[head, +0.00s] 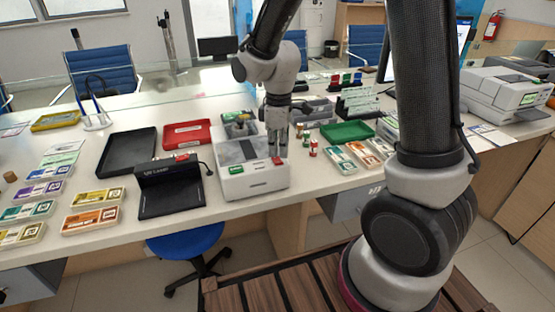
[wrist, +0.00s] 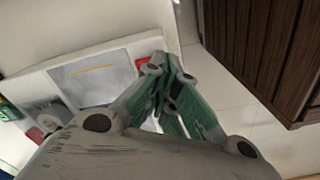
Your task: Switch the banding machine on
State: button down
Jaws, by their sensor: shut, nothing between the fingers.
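The white box-shaped machine (head: 255,183), which looks like the banding machine, stands at the counter's front edge. My gripper (head: 278,152) points down over the right front of the machine, close to the red part. In the wrist view its green-padded fingers (wrist: 165,62) are shut and empty. The red part (wrist: 142,63) shows just beside the fingertips; I cannot tell whether they touch. The machine's grey panel (wrist: 95,72) lies left of them.
A black UV lamp unit (head: 170,194) stands left of the machine. A black tray (head: 112,168), a red tray (head: 187,145) and a green tray (head: 346,142) lie behind and around it. Small rolls (head: 313,148) stand close on the right. Banknote bundles lie at both sides.

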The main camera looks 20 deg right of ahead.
aim_at(280, 162)
jog(key=shift+f, duration=1.15)
dwell(0.4)
jog(key=shift+r, duration=3.5)
jog(key=shift+s+d+m, duration=0.1)
jog(key=shift+s+m, duration=0.1)
jog(key=shift+m, duration=0.4)
jog(key=s+d+r+m+t, duration=0.2)
jog(key=s+d+r+m, duration=0.3)
jog(key=s+d+r, duration=0.2)
jog(key=s+d+r+m+t, duration=0.2)
jog(key=s+d+r+m, duration=0.3)
jog(key=s, duration=0.6)
jog(key=d+r, duration=0.2)
jog(key=shift+s+d+m, duration=0.3)
jog(key=shift+d+m, duration=0.05)
jog(key=shift+m, duration=0.05)
